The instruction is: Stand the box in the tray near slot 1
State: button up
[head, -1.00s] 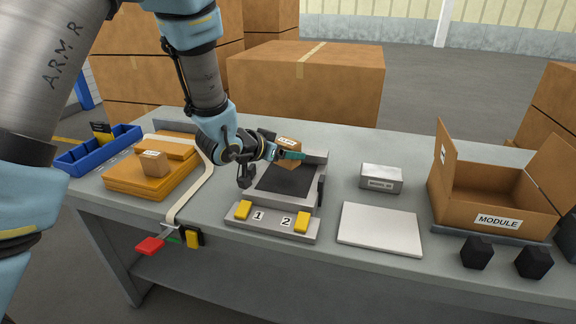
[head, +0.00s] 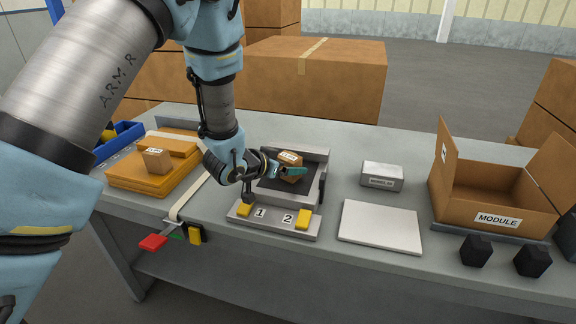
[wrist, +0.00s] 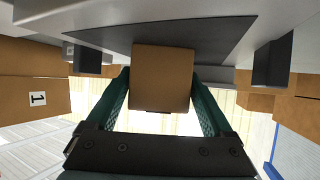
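A small brown cardboard box (head: 289,160) with a white label is between the teal fingers of my gripper (head: 288,171). In the wrist view the box (wrist: 162,78) fills the gap between both fingers (wrist: 162,92), so my gripper is shut on it. The box is over the black mat (head: 268,190) of the grey tray (head: 314,154) and looks slightly tilted in the head view. I cannot tell whether it touches the mat. The front strip carries the numbers 1 (head: 260,213) and 2 (head: 287,218). My gripper and wrist hide the tray's left side.
Another small box (head: 157,160) sits on an orange stack (head: 130,178) at left. Right of the tray are a grey module block (head: 382,174), a white plate (head: 380,227), an open carton (head: 497,219) and two black blocks (head: 476,250). A yellow block (head: 304,218) stands beside the 2.

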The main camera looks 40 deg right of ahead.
jog(key=shift+o, duration=0.9)
jog(key=shift+r, duration=0.2)
jog(key=b+v, duration=0.2)
jog(key=v, duration=1)
jog(key=shift+b, duration=0.35)
jog(key=shift+a, duration=0.1)
